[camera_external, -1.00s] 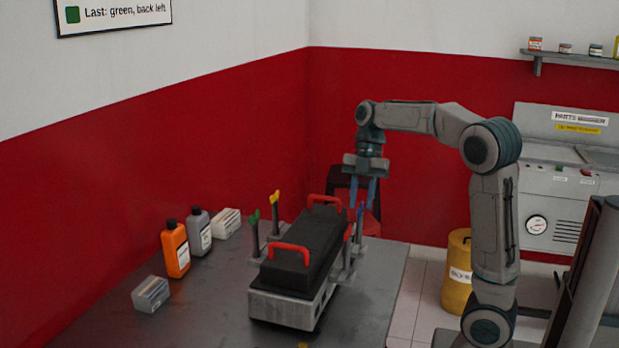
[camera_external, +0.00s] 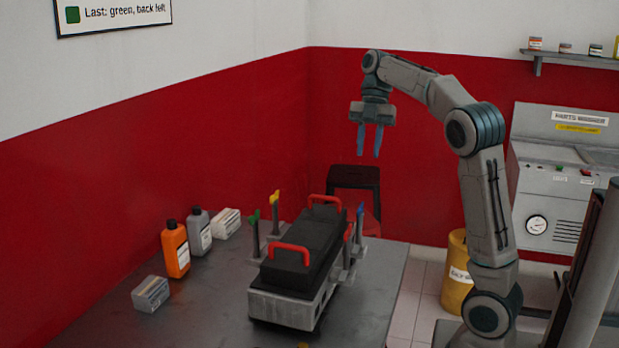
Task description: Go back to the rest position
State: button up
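My gripper (camera_external: 369,153) hangs in the air with its fingers pointing down, well above the right back part of the engine trainer. Its two blue fingers are apart, with nothing between them. The engine trainer (camera_external: 284,308) stands on the grey table, with a black cover (camera_external: 300,262) and two red handles on top. Posts with coloured tops stand along its sides: a green one (camera_external: 254,217) and a yellow one (camera_external: 275,199) on the left, and blue and red ones on the right.
An orange bottle (camera_external: 175,251), a grey bottle (camera_external: 199,233) and two small boxes stand on the table's left side. A dark chair (camera_external: 354,178) stands behind the table. A yellow drum (camera_external: 457,284) and a parts washer (camera_external: 560,190) are at right. A wall sign reads "Last: green, back left".

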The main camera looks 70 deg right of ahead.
dwell(0.4)
jog(key=s+a+f+m+t+h+p, duration=0.1)
jog(key=s+a+f+m+p, duration=0.1)
jog(key=a+m, duration=0.4)
jog(key=s+a+f+m+h+p, duration=0.2)
jog(key=s+a+f+m+p, duration=0.1)
jog(key=a+f+m, duration=0.3)
jog(key=s+a+f+m+t+h+p, duration=0.1)
jog(key=s+a+f+m, duration=0.4)
jog(key=a, duration=0.5)
jog(key=shift+f+m+t+h+p, duration=0.3)
jog(key=shift+f+m+p, duration=0.2)
jog(key=shift+f+p, duration=0.15)
jog(key=shift+s+a, duration=0.1)
